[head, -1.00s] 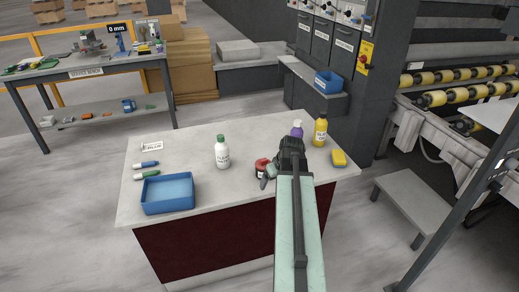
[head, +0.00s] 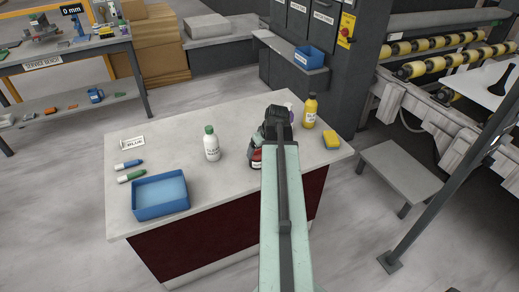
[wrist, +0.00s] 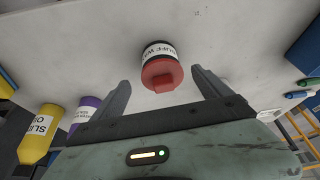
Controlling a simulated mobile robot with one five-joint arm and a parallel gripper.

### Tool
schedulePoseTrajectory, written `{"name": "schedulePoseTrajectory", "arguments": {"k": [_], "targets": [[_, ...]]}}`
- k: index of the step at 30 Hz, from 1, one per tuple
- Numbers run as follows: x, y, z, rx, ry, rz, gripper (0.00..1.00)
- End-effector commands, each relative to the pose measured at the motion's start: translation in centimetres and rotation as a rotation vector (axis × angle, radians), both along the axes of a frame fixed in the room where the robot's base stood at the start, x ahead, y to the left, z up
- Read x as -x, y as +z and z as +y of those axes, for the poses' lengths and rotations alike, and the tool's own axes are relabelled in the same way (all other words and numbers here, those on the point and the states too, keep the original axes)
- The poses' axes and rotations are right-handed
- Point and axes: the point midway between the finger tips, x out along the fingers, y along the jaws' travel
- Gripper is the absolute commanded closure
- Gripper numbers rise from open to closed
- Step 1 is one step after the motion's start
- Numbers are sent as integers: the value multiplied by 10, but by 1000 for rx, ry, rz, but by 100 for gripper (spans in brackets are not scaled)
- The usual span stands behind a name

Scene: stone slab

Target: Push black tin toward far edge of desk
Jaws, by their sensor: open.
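The black tin (wrist: 158,50) has a red lid with a tab and a white label. In the wrist view it stands on the pale slab, ahead of my gripper and roughly centred between its fingers. My gripper (wrist: 160,76) is open and empty, with one finger to each side of the tin's line. I cannot tell whether it touches the tin. In the head view the tin (head: 256,163) shows only in part, beside my arm, which hides the rest. The desk (head: 230,180) is a pale stone-topped counter with a dark red front.
A white bottle with a green cap (head: 212,146) stands left of the tin. A yellow bottle (head: 310,111), a purple bottle (wrist: 88,108) and a yellow sponge (head: 331,142) are right of my arm. A blue tray (head: 160,212) and two markers (head: 131,176) lie left.

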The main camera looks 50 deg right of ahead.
Motion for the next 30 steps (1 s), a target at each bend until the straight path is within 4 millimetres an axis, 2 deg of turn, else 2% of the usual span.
{"name": "schedulePoseTrajectory", "arguments": {"k": [13,17,24,25,30], "targets": [[-27,-66,-3,0,9,0,12],[-31,-72,-4,0,8,0,12],[-32,-70,-3,0,9,0,12],[-32,-70,-3,0,9,0,15],[-32,-70,-3,0,9,0,62]]}}
